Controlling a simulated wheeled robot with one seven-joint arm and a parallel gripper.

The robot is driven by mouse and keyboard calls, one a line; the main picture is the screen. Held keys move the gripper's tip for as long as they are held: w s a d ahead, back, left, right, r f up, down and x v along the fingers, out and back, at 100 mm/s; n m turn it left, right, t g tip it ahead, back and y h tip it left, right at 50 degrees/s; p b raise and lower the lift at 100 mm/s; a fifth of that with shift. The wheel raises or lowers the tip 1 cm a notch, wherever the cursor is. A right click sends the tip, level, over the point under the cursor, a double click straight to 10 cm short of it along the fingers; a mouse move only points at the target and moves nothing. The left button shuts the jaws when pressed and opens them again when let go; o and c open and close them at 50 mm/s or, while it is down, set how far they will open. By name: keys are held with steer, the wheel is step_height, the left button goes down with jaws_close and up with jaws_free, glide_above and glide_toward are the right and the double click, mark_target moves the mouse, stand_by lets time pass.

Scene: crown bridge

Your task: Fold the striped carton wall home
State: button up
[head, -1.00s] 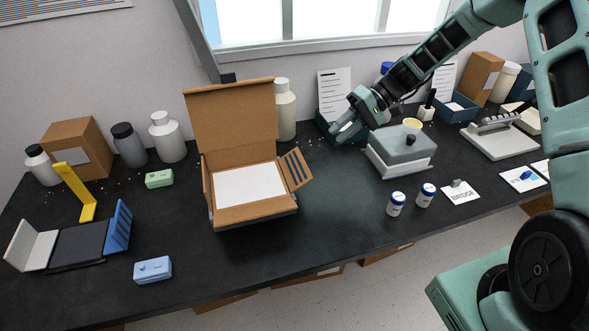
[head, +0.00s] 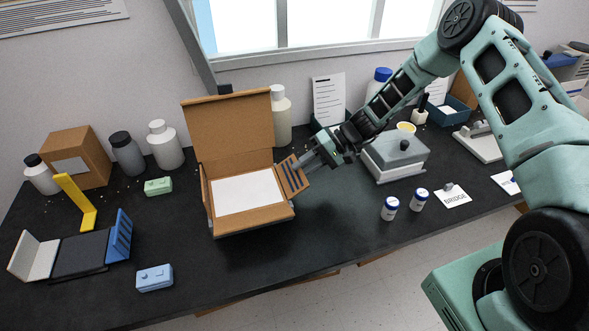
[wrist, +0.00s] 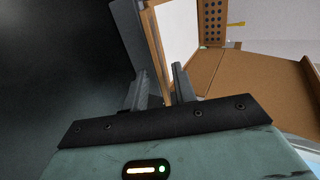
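The open cardboard carton (head: 224,214) stands mid-table with its lid (head: 232,125) raised at the back. A white sheet (head: 245,191) lies inside. Its striped wall (head: 290,178), brown with dark stripes, leans outward on the right side. My gripper (head: 306,163) is at the upper right edge of that wall, coming in from the right. In the wrist view my gripper (wrist: 158,80) has its two fingers apart, with a brown carton edge (wrist: 157,50) showing between and beyond them. I cannot tell whether a finger touches the wall.
A grey-lidded box (head: 396,158) stands right of my gripper, with two small vials (head: 390,208) in front. A blue-walled folding model (head: 119,235) and a blue block (head: 154,278) lie left. Table front of the carton is clear.

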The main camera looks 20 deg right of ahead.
mark_target(294, 173)
steer(key=shift+p+x, duration=0.35)
steer(key=shift+x, duration=1.45)
jaws_close()
